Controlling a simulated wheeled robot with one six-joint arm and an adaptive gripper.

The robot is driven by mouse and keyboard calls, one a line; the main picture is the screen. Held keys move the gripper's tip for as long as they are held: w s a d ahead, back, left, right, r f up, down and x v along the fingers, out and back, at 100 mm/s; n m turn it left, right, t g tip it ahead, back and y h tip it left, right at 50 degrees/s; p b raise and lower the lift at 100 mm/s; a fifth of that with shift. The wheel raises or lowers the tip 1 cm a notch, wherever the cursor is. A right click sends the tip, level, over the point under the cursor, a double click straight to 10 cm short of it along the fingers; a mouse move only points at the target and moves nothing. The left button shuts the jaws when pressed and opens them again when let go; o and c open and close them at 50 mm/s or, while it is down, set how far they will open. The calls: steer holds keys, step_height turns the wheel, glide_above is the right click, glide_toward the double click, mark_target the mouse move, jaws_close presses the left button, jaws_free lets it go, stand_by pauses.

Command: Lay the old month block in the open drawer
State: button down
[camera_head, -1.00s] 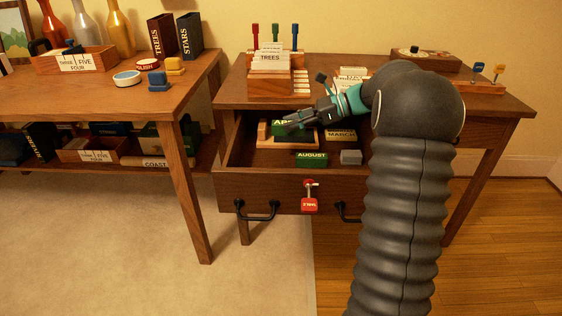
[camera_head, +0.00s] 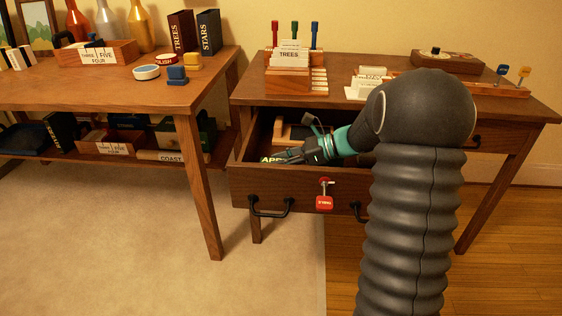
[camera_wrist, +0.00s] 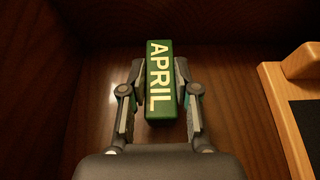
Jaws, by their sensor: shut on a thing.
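The green APRIL block (camera_wrist: 161,82) is held between the two fingers of my gripper (camera_head: 279,158), which is shut on it. In the wrist view the block stands lengthwise between the fingers, its lettered face toward the camera, over the brown floor of the open drawer (camera_wrist: 95,112). I cannot tell whether it touches the floor. In the head view my gripper reaches down inside the left part of the drawer (camera_head: 292,187), behind its front panel. Only a little of the block's lettering shows there.
A pale wooden tray (camera_wrist: 280,108) lies in the drawer right of the block. A red tag (camera_head: 324,202) hangs at the drawer front. On the desk stand a card holder (camera_head: 291,80) with stamps and loose cards. The drawer floor left of the block is clear.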

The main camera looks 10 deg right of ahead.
steer(key=shift+f, duration=0.15)
steer(key=c, duration=0.9)
jaws_free()
steer(key=shift+o, duration=0.2)
steer(key=shift+d+r, duration=0.15)
steer(key=shift+r, duration=0.05)
steer(key=v, duration=1.1)
steer(key=shift+s+d+r, duration=0.1)
steer(key=shift+s+d, duration=0.05)
steer(key=shift+d, duration=0.2)
